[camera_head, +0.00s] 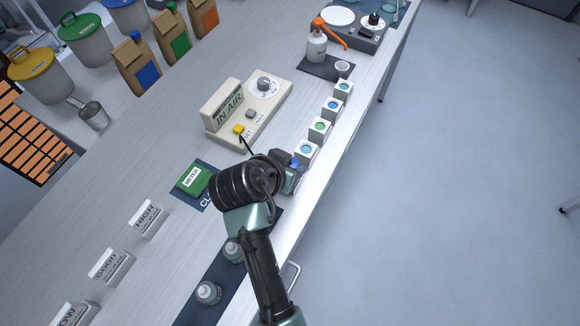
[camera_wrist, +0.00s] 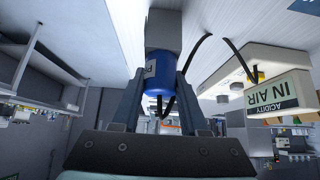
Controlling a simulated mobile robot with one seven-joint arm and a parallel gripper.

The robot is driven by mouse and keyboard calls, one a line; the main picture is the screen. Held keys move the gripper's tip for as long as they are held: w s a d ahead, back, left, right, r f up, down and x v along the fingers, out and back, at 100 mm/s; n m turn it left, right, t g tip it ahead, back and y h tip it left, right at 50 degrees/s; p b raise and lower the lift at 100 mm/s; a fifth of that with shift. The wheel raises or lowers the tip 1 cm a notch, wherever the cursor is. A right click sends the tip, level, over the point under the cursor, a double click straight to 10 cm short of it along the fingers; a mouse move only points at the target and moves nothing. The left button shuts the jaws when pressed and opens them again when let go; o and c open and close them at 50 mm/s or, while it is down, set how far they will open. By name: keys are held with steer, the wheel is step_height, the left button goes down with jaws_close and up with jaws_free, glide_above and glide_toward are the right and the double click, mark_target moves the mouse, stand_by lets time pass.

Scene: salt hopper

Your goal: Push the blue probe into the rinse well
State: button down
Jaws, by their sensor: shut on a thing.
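The blue probe (camera_wrist: 157,85) is held between the two fingers of my gripper (camera_wrist: 158,72) in the wrist view. In the head view a small blue part of the probe (camera_head: 295,163) shows beside my gripper (camera_head: 288,172), mostly hidden by my wrist. A black cable runs from it to the meter (camera_head: 250,108), whose display reads IN AIR. A pale grey block (camera_wrist: 163,28) lies just beyond the probe in the wrist view; I cannot tell whether they touch. White wells, the nearest one (camera_head: 306,153) with blue inside, stand in a row beyond my gripper. Which is the rinse well is unreadable.
A green block (camera_head: 193,180) lies on a dark mat left of my wrist. Small bottles (camera_head: 208,293) stand on a dark strip in front. A white bottle (camera_head: 316,48) and cup stand at the back. The bench's right edge is close to the wells.

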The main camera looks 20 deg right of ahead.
steer(key=shift+r, duration=0.1)
steer(key=shift+r+p, duration=3.7)
steer(key=shift+r, duration=0.25)
